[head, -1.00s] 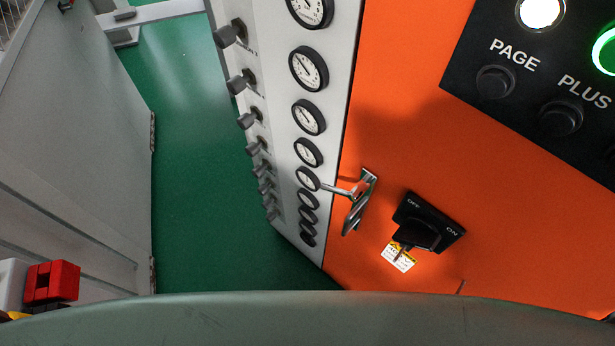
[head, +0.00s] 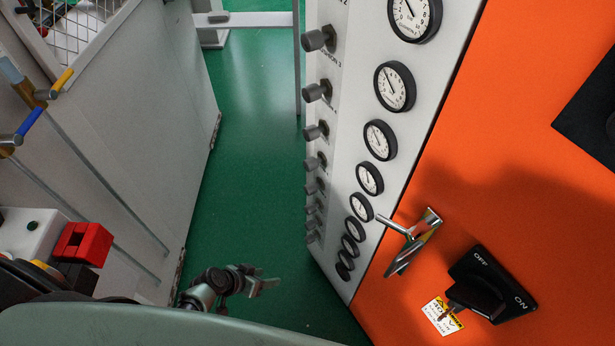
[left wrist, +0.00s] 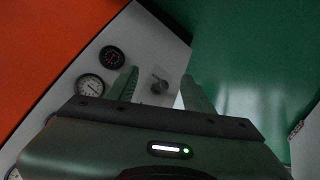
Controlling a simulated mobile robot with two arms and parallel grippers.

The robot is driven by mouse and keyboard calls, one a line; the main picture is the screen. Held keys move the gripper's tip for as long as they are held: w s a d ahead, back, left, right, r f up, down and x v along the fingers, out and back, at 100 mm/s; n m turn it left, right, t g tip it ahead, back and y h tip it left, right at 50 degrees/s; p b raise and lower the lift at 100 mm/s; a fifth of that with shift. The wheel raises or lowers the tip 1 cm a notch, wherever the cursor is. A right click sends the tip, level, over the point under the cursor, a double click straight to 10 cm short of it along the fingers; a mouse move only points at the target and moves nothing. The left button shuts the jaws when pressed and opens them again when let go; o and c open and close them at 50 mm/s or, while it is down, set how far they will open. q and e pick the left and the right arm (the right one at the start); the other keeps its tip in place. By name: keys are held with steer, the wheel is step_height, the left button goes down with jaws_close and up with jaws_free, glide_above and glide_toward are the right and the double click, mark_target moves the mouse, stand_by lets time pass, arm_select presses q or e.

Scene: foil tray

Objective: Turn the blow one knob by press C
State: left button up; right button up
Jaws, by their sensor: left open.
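A column of grey knobs runs down the white panel in the head view; one of the upper ones is the knob (head: 317,91). Their labels are too small to tell which is the blow one knob. My left gripper (head: 266,284) is low in the head view, over the green floor, left of and below the lowest knobs. In the left wrist view my left gripper (left wrist: 160,75) is open and empty. One grey knob (left wrist: 159,86) shows between its fingers, farther off on the panel. My right gripper is not in view.
Round gauges (head: 380,140) line the white panel (head: 352,60) beside the knobs. A metal handle (head: 410,240) and a black OFF/ON switch (head: 490,285) stick out of the orange cabinet (head: 450,180). A grey cabinet (head: 130,120) stands left, with clear green floor (head: 245,150) between.

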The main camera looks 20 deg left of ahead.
arm_select(q)
steer(key=w+d+r+m+t+h+b, duration=0.1)
steer(key=w+r+m+t+h+b, duration=0.2)
steer(key=w+r, duration=0.9)
steer(key=m+t+h, duration=0.3)
steer(key=t+h, duration=0.1)
steer(key=h, duration=0.1)
glide_toward(306, 168)
steer(key=x, duration=0.2)
steer(key=shift+t, duration=0.3)
steer(key=p+x, duration=0.2)
steer(key=x, duration=0.4)
steer(key=shift+w+d, duration=0.15)
steer(key=shift+w, duration=0.1)
steer(key=shift+w+d+f, duration=0.2)
steer(key=shift+w+d, duration=0.15)
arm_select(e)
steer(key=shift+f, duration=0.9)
arm_select(q)
jaws_close()
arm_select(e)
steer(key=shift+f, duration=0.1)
